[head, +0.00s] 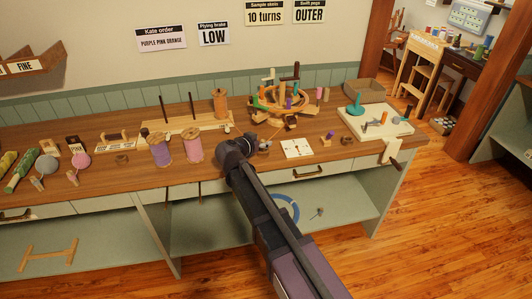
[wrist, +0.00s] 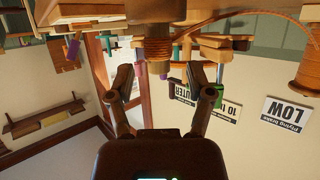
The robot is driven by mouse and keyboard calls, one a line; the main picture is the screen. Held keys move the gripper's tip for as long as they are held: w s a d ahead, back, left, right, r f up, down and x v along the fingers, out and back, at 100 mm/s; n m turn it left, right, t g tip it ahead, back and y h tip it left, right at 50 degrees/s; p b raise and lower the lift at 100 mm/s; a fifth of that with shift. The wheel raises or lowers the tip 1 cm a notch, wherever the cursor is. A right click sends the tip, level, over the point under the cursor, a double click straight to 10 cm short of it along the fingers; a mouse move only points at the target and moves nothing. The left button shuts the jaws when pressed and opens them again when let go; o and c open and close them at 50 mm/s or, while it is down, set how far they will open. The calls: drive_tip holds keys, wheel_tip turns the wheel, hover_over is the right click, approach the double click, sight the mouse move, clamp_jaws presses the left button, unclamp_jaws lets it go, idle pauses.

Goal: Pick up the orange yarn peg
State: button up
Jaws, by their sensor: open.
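In the head view, a small orange peg (head: 383,118) stands on the pale board at the right end of the bench. The round wooden swift (head: 304,109) at the bench's back carries green and purple pegs; I cannot tell an orange one from its wood there. The wrist view is upside down and shows wooden parts, a purple peg (wrist: 163,76) and a green peg (wrist: 196,74) beyond my fingers. My gripper (wrist: 162,82) is open, with nothing between its fingers. In the head view my wrist is over the bench's front edge, left of the board and in front of the swift.
Purple and pink spools (head: 192,146) stand left of my wrist. A white card (head: 297,148) lies just right of it. An open box (head: 368,90) stands behind the board.

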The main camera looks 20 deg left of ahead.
drive_tip(key=shift+w+d+f, duration=0.15)
drive_tip(key=shift+w+f, duration=0.1)
drive_tip(key=shift+w, duration=0.35)
clamp_jaws()
